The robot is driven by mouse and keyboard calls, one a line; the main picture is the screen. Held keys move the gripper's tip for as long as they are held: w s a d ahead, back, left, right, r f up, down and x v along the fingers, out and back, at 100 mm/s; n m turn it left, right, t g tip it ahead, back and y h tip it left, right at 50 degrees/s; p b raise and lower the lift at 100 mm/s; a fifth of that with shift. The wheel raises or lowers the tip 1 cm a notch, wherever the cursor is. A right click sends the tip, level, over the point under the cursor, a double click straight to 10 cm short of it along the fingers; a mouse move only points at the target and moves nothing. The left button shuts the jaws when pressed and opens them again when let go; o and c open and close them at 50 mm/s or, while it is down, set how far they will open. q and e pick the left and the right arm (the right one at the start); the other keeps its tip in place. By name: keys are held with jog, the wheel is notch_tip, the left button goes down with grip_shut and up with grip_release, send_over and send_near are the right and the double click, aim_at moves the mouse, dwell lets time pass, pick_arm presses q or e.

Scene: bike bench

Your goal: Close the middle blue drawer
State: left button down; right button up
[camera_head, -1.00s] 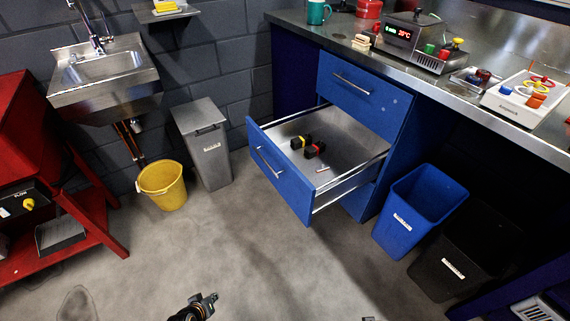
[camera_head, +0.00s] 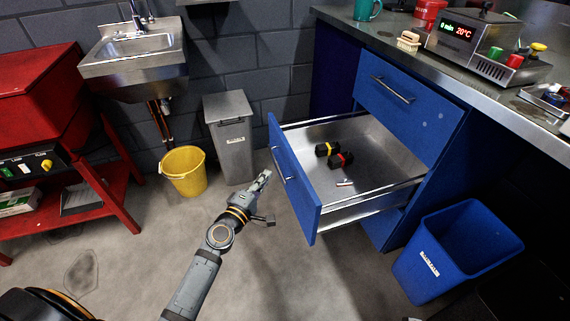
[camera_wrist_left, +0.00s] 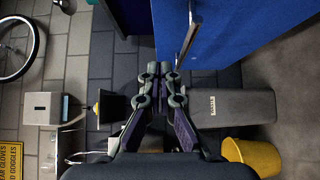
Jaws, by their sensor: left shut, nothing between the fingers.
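The middle blue drawer (camera_head: 294,189) is pulled well out of the blue cabinet in the head view. Inside it lie two black objects, one with a yellow band (camera_head: 327,149) and one with a red band (camera_head: 341,160), and a small white-and-red item (camera_head: 345,183). My left gripper (camera_head: 265,177) is shut and empty, just left of the drawer front and apart from it. In the left wrist view the shut fingers (camera_wrist_left: 158,68) point past a blue front with a metal handle (camera_wrist_left: 190,30). My right gripper is not in view.
A grey bin (camera_head: 231,140) and a yellow bucket (camera_head: 184,172) stand by the wall behind my gripper. A blue bin (camera_head: 457,250) stands right of the cabinet, under the worktop. A red cart (camera_head: 75,125) is at the left. The floor before the drawer is clear.

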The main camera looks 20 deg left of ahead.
aim_at(290, 158)
pick_arm(q)
jog(key=w+d, duration=0.1)
jog(key=w, duration=0.1)
jog(key=w+d, duration=0.1)
jog(key=w, duration=0.1)
jog(key=w+d, duration=0.1)
jog(key=w, duration=0.1)
jog(key=shift+w+d, duration=0.15)
jog(key=shift+d, duration=0.05)
jog(key=shift+w+d, duration=0.25)
jog(key=shift+d, duration=0.1)
